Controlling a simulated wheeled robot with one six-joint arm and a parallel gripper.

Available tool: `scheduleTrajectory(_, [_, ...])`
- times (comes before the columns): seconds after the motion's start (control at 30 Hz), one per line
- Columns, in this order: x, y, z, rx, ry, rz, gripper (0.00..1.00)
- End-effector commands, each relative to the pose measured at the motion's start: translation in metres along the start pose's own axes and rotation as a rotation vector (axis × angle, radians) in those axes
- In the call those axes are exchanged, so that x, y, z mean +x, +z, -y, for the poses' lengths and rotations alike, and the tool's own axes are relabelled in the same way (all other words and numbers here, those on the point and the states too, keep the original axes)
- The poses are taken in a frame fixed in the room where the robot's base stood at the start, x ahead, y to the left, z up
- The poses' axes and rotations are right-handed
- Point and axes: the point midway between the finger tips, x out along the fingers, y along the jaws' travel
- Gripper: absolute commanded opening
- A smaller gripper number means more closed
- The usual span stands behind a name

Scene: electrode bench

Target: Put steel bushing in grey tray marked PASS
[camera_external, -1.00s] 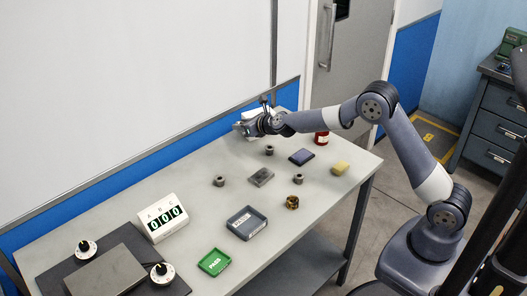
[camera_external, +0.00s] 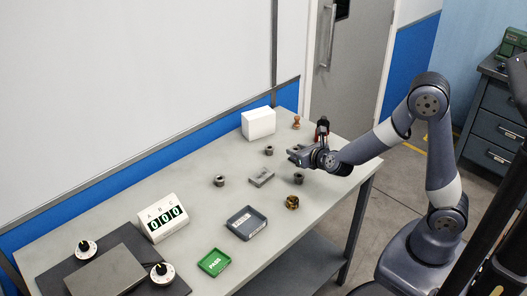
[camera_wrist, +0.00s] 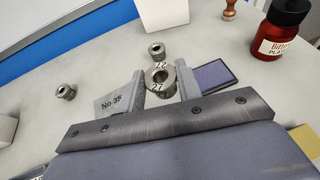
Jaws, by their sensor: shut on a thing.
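My gripper (camera_external: 294,155) is over the far right half of the bench. In the wrist view its two fingers (camera_wrist: 161,86) are shut on a steel bushing (camera_wrist: 160,82) marked 27. Other steel bushings stand on the bench at the left (camera_external: 219,181), farther back (camera_external: 269,150) and near my gripper (camera_external: 299,179). A grey tray (camera_external: 235,233) with a white label, too small to read, sits at the near middle. The tray that reads PASS is green (camera_external: 224,268), nearer the front edge.
A grey block (camera_external: 261,177) marked No 35 (camera_wrist: 112,104), a brass bushing (camera_external: 292,202) and a counter (camera_external: 163,217) stand on the bench. A white box (camera_external: 258,123), a stamp (camera_external: 296,122), a red bottle (camera_wrist: 281,30) and a dark blue pad (camera_wrist: 214,75) are farther back.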

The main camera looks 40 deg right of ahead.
Motion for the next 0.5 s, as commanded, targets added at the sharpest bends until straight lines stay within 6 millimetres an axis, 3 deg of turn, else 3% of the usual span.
scheduleTrajectory(0.27, [-0.031, -0.002, -0.107, -0.063, 0.147, 0.01, 0.09])
scheduleTrajectory(0.4, [-0.06, -0.003, -0.171, -0.097, 0.251, 0.006, 0.09])
scheduleTrajectory(0.5, [-0.083, -0.005, -0.209, -0.118, 0.319, 0.0, 0.09])
